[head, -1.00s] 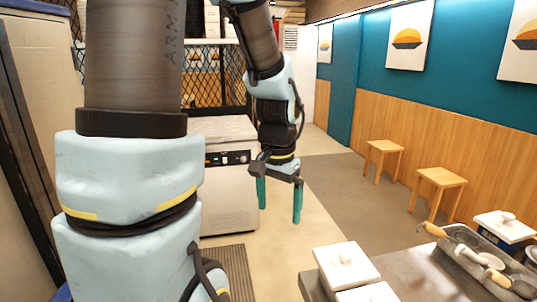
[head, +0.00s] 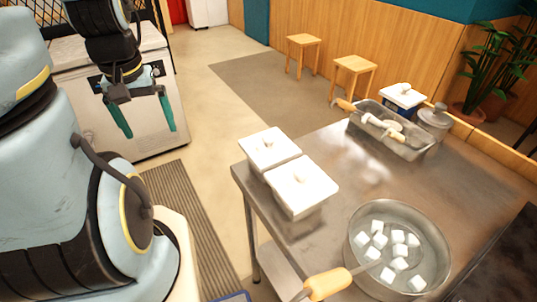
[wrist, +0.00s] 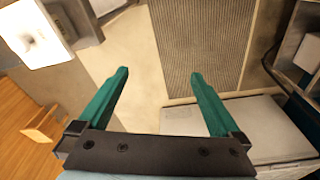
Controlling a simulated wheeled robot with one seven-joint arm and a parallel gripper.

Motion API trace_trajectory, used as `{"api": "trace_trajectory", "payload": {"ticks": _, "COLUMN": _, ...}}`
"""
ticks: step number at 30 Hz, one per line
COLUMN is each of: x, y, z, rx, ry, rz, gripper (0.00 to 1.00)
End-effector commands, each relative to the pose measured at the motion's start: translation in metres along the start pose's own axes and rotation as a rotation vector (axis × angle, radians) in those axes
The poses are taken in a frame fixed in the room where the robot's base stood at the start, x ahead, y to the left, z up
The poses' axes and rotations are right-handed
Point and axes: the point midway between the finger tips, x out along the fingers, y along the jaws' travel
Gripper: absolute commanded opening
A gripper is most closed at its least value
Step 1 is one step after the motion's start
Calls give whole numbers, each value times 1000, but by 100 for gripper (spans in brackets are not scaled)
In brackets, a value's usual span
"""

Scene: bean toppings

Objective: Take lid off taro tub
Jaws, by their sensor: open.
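Two tubs with white knobbed lids stand side by side at the left corner of the metal table: a farther lid (head: 268,149) and a nearer lid (head: 303,187). A third, blue tub (head: 401,103) with a white lid stands at the table's far side. I cannot tell which tub holds taro; the lids hide the contents. My gripper (head: 150,133) is open and empty, left of the table and apart from every tub. In the wrist view my gripper (wrist: 160,73) hangs over floor, with a white lid (wrist: 32,32) at upper left.
A pot of white cubes (head: 350,250) with a wooden-handled tool stands on the table (head: 335,150). A tray of utensils (head: 405,150) and a grey lidded container (head: 434,118) are behind. A white chest appliance (head: 150,85) stands behind my gripper. Stools (head: 353,66) are along the wall.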

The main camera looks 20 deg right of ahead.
Motion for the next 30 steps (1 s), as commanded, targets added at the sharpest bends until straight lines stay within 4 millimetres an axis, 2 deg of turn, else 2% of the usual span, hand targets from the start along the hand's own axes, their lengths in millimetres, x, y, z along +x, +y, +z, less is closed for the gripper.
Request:
{"api": "trace_trajectory", "payload": {"ticks": 9, "x": 0, "y": 0, "z": 0, "rx": 1, "ry": 0, "rz": 0, "gripper": 100}}
{"api": "trace_trajectory", "payload": {"ticks": 14, "x": 2, "y": 10, "z": -5, "rx": -17, "ry": -2, "rz": 2, "gripper": 82}}
{"api": "trace_trajectory", "payload": {"ticks": 15, "x": 4, "y": 17, "z": -8, "rx": -31, "ry": -7, "rz": 3, "gripper": 78}}
{"api": "trace_trajectory", "payload": {"ticks": 17, "x": 6, "y": 34, "z": -15, "rx": -67, "ry": -15, "rz": 4, "gripper": 77}}
{"api": "trace_trajectory", "payload": {"ticks": 22, "x": 6, "y": 106, "z": -32, "rx": -231, "ry": -41, "rz": -9, "gripper": 77}}
{"api": "trace_trajectory", "payload": {"ticks": 27, "x": -5, "y": 183, "z": -30, "rx": -421, "ry": -47, "rz": -45, "gripper": 77}}
{"api": "trace_trajectory", "payload": {"ticks": 30, "x": -13, "y": 220, "z": -23, "rx": -522, "ry": -39, "rz": -65, "gripper": 77}}
